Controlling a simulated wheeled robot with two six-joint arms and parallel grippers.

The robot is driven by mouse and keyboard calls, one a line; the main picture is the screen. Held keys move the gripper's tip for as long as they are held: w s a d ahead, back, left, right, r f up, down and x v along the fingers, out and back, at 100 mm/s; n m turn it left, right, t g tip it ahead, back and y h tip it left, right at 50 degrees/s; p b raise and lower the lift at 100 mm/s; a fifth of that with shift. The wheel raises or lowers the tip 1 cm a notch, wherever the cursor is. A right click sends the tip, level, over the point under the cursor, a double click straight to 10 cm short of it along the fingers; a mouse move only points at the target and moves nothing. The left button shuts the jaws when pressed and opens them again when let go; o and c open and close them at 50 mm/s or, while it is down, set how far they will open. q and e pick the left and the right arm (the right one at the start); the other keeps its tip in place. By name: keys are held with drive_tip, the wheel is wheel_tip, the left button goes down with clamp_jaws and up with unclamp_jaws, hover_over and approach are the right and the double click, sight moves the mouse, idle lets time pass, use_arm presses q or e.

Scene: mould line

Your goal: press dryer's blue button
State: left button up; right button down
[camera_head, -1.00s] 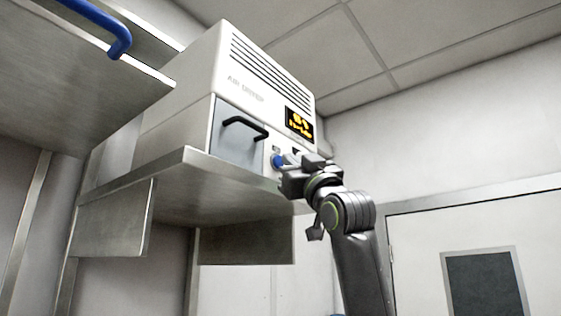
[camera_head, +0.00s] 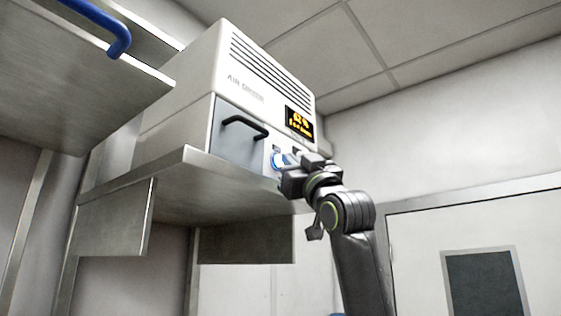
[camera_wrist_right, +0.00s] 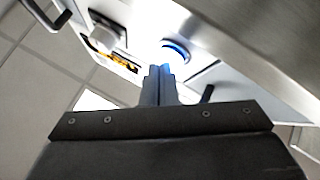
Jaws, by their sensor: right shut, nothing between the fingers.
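The white air dryer (camera_head: 180,112) stands on a steel shelf. Its round blue button (camera_head: 278,161) is on the front, right of the grey door and below the display (camera_head: 299,123). The button shows a bright, pale ring and is partly hidden by my right gripper (camera_head: 290,165). In the right wrist view the blue-lit button (camera_wrist_right: 177,50) lies just beyond the shut, empty fingertips of my right gripper (camera_wrist_right: 159,72). I cannot tell whether they touch it. My left gripper is not in view.
The dryer's grey door has a black handle (camera_head: 245,127) close to the button. The steel shelf (camera_head: 168,172) juts out beneath the dryer. A blue bar handle (camera_head: 105,27) on a steel panel is at the upper left. Open room lies to the right.

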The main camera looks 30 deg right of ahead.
drive_tip(key=shift+s, duration=0.1)
drive_tip(key=s, duration=0.1)
drive_tip(key=s+d+b, duration=0.1)
drive_tip(key=s, duration=0.1)
drive_tip(key=s+d+b, duration=0.1)
drive_tip(key=s, duration=0.1)
drive_tip(key=shift+s+d, duration=0.15)
drive_tip(key=shift+s, duration=0.05)
idle(0.6)
